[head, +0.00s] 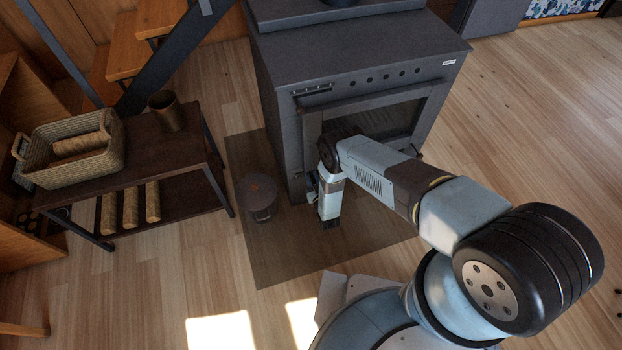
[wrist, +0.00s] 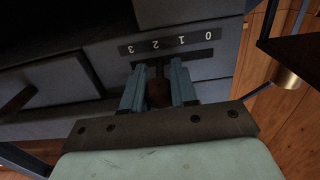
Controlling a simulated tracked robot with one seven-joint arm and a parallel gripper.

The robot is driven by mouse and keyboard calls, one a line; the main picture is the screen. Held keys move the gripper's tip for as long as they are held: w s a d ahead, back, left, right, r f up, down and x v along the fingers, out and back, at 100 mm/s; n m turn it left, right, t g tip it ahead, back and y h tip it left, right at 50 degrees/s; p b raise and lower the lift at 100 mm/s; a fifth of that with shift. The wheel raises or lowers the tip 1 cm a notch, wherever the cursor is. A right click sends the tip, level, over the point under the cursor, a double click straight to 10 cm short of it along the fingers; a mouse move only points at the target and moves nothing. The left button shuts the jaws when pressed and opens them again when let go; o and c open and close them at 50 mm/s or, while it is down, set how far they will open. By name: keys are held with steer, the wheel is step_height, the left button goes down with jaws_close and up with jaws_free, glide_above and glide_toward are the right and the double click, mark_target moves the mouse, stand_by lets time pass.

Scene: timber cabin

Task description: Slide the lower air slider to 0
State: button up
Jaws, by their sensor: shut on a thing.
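The lower air slider's knob (wrist: 158,93) is a small dark brown piece in the wrist view, on a stem from a slot below a dark scale strip (wrist: 168,43). The strip reads 3, 2, 1, 0 from left to right, with the digits upside down. The stem stands about at the 2. My gripper (wrist: 157,86) has its two blue-grey fingers closed on either side of the knob. In the head view my wrist is at the lower left of the dark stove's front (head: 282,132), and the slider is hidden behind it.
A dark lidded bucket (head: 259,194) stands on the floor plate (head: 290,262), left of my wrist. A low bench (head: 165,152) with a wicker basket (head: 98,165) and a brown metal pot (head: 167,108) is further left. Another scale strip (head: 312,90) is high on the stove front.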

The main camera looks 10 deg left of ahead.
jaws_close()
steer(key=shift+a, duration=0.1)
steer(key=s+a, duration=0.1)
steer(key=a, duration=0.1)
steer(key=s+a, duration=0.2)
steer(key=a, duration=0.1)
steer(key=shift+s+a, duration=0.3)
steer(key=o, duration=0.7)
jaws_free()
steer(key=shift+o, duration=0.2)
steer(key=shift+d, duration=0.1)
steer(key=shift+d, duration=0.1)
